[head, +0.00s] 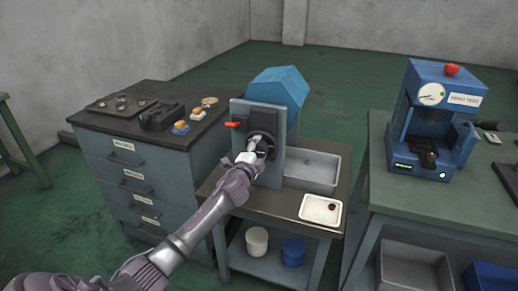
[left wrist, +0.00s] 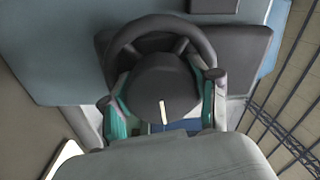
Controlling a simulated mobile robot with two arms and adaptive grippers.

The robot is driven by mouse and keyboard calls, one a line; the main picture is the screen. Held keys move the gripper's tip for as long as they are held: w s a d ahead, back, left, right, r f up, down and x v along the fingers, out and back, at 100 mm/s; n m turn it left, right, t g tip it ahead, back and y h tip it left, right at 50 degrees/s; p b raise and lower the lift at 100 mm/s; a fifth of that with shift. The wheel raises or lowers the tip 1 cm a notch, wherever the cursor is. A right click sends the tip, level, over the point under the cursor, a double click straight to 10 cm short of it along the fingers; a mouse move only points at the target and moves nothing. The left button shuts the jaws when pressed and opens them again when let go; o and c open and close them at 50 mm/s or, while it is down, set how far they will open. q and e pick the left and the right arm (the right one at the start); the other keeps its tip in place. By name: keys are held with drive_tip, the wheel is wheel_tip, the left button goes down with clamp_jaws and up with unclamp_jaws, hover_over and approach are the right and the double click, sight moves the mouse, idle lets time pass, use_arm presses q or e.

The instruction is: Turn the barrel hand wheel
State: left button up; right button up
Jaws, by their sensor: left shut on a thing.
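The black barrel hand wheel (head: 262,136) is on the front plate of the blue-topped heading machine (head: 278,90). It also shows in the left wrist view (left wrist: 165,26), with a dark round hub bearing a white line mark that points down in the picture. My left gripper (head: 258,148) reaches the wheel from the front. In the left wrist view my left gripper's fingers (left wrist: 164,98) sit on both sides of the hub, shut on it. The lower part of the wheel is hidden behind the hub and my gripper. My right gripper is not in view.
A red-tipped lever (head: 234,124) sticks out left of the wheel. A grey bin (head: 313,170) and a small white tray (head: 321,210) are on the machine's bench. A drawer cabinet (head: 140,180) stands at left, and a table with a blue tester (head: 433,115) at right.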

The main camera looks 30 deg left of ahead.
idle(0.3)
use_arm(q)
drive_tip(key=o, duration=1.2)
drive_tip(key=shift+s, duration=0.1)
drive_tip(key=v, duration=1.2)
drive_tip(key=shift+f, duration=0.1)
